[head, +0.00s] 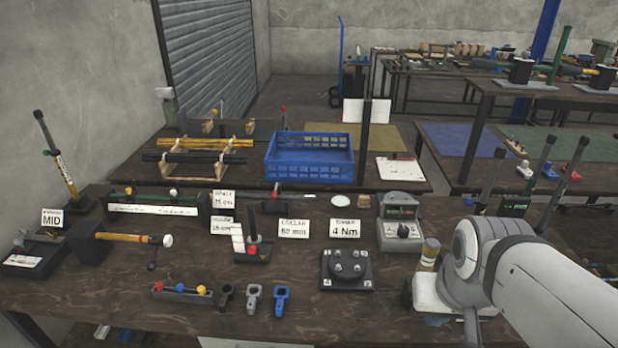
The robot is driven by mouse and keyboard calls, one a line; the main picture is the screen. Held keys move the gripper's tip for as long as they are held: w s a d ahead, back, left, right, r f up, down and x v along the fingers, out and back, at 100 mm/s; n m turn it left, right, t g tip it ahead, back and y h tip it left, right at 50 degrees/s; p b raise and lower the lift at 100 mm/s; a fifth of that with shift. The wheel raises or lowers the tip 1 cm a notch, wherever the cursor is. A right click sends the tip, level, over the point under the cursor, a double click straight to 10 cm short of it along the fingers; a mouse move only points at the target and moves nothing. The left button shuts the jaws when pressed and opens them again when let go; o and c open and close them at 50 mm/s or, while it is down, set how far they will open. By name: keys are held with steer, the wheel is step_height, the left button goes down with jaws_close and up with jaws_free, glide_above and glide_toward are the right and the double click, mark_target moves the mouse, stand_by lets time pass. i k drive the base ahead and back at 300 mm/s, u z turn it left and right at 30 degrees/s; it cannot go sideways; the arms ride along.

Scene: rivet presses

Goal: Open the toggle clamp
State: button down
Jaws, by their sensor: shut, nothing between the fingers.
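I cannot tell for certain which fixture is the toggle clamp. A small dark base with a white label and a grey metal lever-like part (38,250) sits at the left end of the near bench and may be it. A black base with an upright dark post and red collar (252,243) stands near the bench's middle. Details of both are too small to read as open or closed. My white arm enters from the right, over the right part of the bench. My gripper cannot be made out; the fixtures at left are well away from the arm.
The near bench (215,322) is crowded. A tall lever (58,160) rises at left. A blue crate (308,160) stands behind.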

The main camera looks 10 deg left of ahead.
mark_target(274, 192)
steer(key=z, duration=1.5)
steer(key=k, duration=1.55)
steer(key=u, duration=1.55)
steer(key=i, duration=1.7)
steer(key=u, duration=0.1)
